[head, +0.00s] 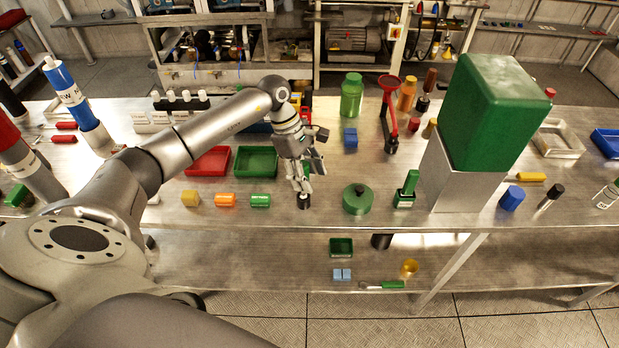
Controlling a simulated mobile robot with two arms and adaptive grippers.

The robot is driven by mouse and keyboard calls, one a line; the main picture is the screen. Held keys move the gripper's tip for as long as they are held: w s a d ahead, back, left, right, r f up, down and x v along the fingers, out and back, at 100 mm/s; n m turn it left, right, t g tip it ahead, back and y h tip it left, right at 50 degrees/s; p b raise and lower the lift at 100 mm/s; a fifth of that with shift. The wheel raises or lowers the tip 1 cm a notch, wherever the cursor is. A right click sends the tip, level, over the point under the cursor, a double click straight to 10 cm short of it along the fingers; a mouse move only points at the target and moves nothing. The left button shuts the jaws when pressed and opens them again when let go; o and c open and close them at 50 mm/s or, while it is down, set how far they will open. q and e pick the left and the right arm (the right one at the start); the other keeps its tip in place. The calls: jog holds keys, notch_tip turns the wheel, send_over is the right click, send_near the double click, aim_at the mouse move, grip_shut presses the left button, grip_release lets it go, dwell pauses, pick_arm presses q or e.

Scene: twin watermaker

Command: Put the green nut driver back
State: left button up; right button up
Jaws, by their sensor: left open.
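My left gripper (302,188) points down over the front part of the bench (330,215), with its fingers open. A small dark round piece (304,202) stands on the bench directly under the fingertips; I cannot tell whether they touch it. A little green shows behind the fingers, too small to identify. I cannot tell for sure which thing is the green nut driver. A green-handled tool with a thin metal shaft (388,285) lies on the lower shelf. My right gripper is out of view.
A big green block on a grey stand (495,110) rises at right.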

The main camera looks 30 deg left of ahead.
pick_arm(q)
jog(key=b+v, duration=0.3)
jog(key=v, duration=0.7)
jog(key=shift+a+r+b, duration=0.2)
jog(key=shift+r+b, duration=0.15)
jog(key=shift+b, duration=0.05)
